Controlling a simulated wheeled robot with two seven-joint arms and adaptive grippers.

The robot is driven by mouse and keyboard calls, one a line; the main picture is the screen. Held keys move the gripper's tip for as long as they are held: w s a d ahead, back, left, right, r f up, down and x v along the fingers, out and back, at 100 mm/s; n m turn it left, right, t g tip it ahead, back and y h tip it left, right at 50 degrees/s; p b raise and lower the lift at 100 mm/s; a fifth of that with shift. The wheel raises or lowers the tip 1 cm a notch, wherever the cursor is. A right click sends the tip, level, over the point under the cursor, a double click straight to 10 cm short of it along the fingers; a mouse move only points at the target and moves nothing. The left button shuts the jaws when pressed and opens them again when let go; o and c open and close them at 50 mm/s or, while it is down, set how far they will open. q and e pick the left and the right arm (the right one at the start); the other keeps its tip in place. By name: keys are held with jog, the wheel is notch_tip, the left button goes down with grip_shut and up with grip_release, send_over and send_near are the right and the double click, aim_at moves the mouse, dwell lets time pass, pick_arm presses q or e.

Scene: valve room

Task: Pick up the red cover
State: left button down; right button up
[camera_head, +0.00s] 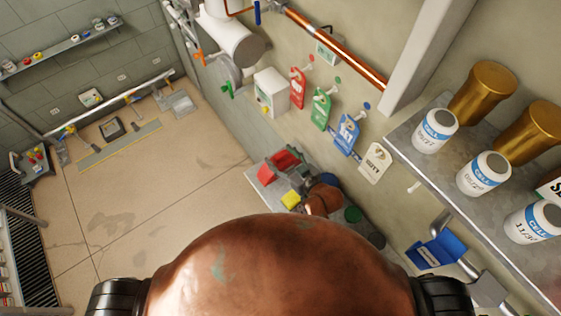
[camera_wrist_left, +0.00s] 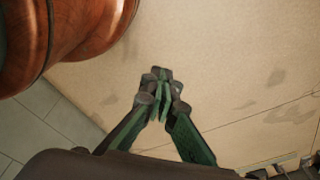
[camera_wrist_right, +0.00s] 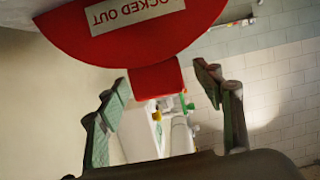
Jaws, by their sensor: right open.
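The red cover (camera_wrist_right: 135,25) fills the top of the right wrist view. It is a rounded red plate with a white label reading "LOCKED OUT" upside down and a red block-like tab (camera_wrist_right: 155,80) below. My right gripper (camera_wrist_right: 166,82) is open, with one finger on each side of the tab; I cannot tell whether they touch it. In the head view, red parts (camera_head: 286,159) show on a low grey ledge beside my dark right gripper (camera_head: 299,176). My left gripper (camera_wrist_left: 162,85) is shut and empty above the floor in the left wrist view, and is out of the head view.
Red, green, blue and white tags (camera_head: 320,108) hang on the wall above the ledge (camera_head: 254,170). A yellow block (camera_head: 290,199) sits near my right gripper. A metal shelf (camera_head: 410,150) with white jars and gold containers is at right. The floor (camera_head: 150,190) at left is mostly clear.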

jog(key=shift+w+f, duration=0.15)
jog(key=shift+w, duration=0.15)
jog(key=shift+c, duration=1.4)
jog(key=shift+s, duration=0.2)
jog(key=c, duration=0.3)
jog(key=shift+c, duration=1.5)
jog(key=c, duration=0.5)
pick_arm(q)
jog(key=shift+s+f, duration=0.1)
jog(key=shift+s, duration=0.9)
jog(key=shift+s, duration=0.1)
